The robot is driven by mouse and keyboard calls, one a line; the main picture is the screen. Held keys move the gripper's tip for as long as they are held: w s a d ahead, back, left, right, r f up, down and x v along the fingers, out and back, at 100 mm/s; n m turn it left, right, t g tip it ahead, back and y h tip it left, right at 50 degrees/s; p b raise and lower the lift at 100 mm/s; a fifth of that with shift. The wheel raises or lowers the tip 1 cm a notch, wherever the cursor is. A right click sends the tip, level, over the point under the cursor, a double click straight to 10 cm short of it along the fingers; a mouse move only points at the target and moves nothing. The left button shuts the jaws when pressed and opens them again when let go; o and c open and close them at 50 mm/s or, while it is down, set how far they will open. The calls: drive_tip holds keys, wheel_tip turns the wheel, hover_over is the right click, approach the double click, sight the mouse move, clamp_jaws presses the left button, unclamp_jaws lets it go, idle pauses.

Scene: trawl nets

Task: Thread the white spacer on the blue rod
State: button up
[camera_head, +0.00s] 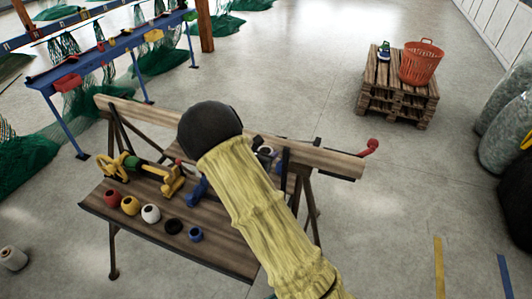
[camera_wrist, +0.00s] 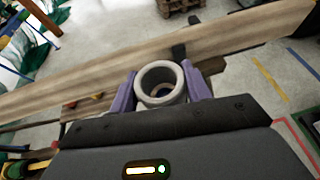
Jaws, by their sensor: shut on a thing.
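My gripper (camera_wrist: 161,96) has its purple fingers shut on a white spacer (camera_wrist: 144,78), a thick ring whose hole faces the wrist camera. The spacer is held near a wooden beam (camera_wrist: 95,70). In the head view my yellow-sleeved arm hides most of the gripper; a small pale and dark patch shows beside it. Another white spacer (camera_head: 150,213) rests on the bench shelf. A blue piece (camera_head: 197,192) shows beside my arm, partly hidden; I cannot tell whether it is the blue rod. No blue rod shows clearly in the wrist view.
The bench shelf (camera_head: 215,246) holds red (camera_head: 112,198), yellow (camera_head: 130,205), black (camera_head: 174,226) and blue (camera_head: 196,234) rings and a yellow-and-green tool (camera_head: 140,170). A red hooked piece (camera_head: 370,147) sticks out at the beam's right end.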

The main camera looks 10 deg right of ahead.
drive_tip(key=shift+f+b, duration=0.7)
drive_tip(key=shift+f, duration=0.15)
drive_tip(key=o, duration=1)
drive_tip(key=shift+o, duration=0.2)
drive_tip(key=b+v, duration=0.5)
drive_tip(key=v, duration=1.2)
drive_tip(key=shift+s+a, duration=0.15)
drive_tip(key=shift+a, duration=0.05)
drive_tip(key=shift+r, duration=0.1)
